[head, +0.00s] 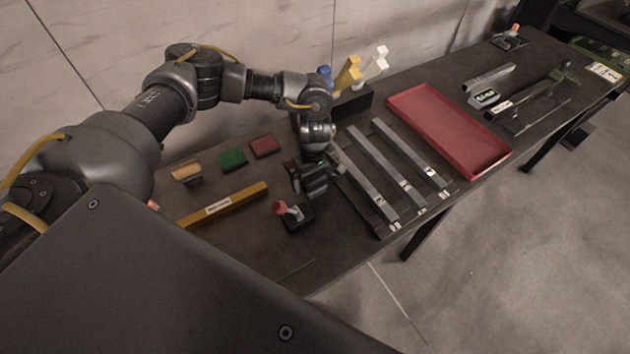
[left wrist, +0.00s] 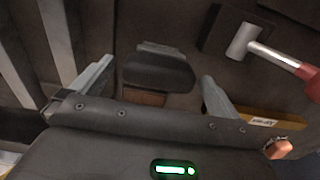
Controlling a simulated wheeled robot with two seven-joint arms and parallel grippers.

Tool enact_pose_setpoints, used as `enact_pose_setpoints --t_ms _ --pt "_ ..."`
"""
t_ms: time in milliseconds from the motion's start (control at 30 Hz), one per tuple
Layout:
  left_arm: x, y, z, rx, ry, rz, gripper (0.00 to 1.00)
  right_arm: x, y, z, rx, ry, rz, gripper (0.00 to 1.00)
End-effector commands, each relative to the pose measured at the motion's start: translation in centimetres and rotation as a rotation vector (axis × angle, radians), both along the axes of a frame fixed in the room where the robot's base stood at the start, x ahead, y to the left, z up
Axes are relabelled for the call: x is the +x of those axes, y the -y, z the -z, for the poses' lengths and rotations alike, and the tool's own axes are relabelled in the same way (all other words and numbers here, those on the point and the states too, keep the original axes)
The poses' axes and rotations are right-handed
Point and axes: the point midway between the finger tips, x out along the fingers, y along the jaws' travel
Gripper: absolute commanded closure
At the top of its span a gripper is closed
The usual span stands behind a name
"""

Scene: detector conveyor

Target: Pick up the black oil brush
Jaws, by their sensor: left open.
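The black oil brush (left wrist: 158,72) shows in the left wrist view as a dark rounded block with a strip of brown bristles (left wrist: 145,97) along its near side. It lies on the dark table between the two fingers of my left gripper (left wrist: 156,78), which are apart, with a gap on each side of it. In the head view my left gripper (head: 311,182) points down low over the table, and I cannot separate the brush from it there. My right gripper is in neither view.
A red-handled tool (left wrist: 280,58) on a black stand is close beside the brush. Steel rails (head: 375,165) lie to the right, then a red tray (head: 475,148). A yellow bar (head: 240,199), green block (head: 232,159) and red block (head: 265,146) lie left.

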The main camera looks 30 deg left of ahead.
Motion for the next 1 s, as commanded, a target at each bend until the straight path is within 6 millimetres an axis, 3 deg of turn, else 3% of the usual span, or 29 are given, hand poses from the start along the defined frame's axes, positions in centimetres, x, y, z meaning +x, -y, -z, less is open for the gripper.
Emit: enact_pose_setpoints --t_ms 33,200,467,833,1000 --pt "-0.2 0.2 0.2 0.002 -0.005 0.0 0.0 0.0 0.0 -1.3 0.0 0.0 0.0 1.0" --pt "-0.1 0.2 2.4 0.001 -0.001 -0.001 0.0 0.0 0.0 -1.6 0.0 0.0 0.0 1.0" --pt "-0.1 0.2 2.8 0.0 0.0 0.001 0.0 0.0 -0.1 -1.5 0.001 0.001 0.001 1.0" --pt "-0.1 0.2 2.8 0.0 0.0 0.001 0.47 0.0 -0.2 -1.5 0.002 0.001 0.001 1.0" --pt "-0.1 0.2 2.7 -0.001 0.001 0.0 0.48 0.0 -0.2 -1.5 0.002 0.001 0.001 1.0"
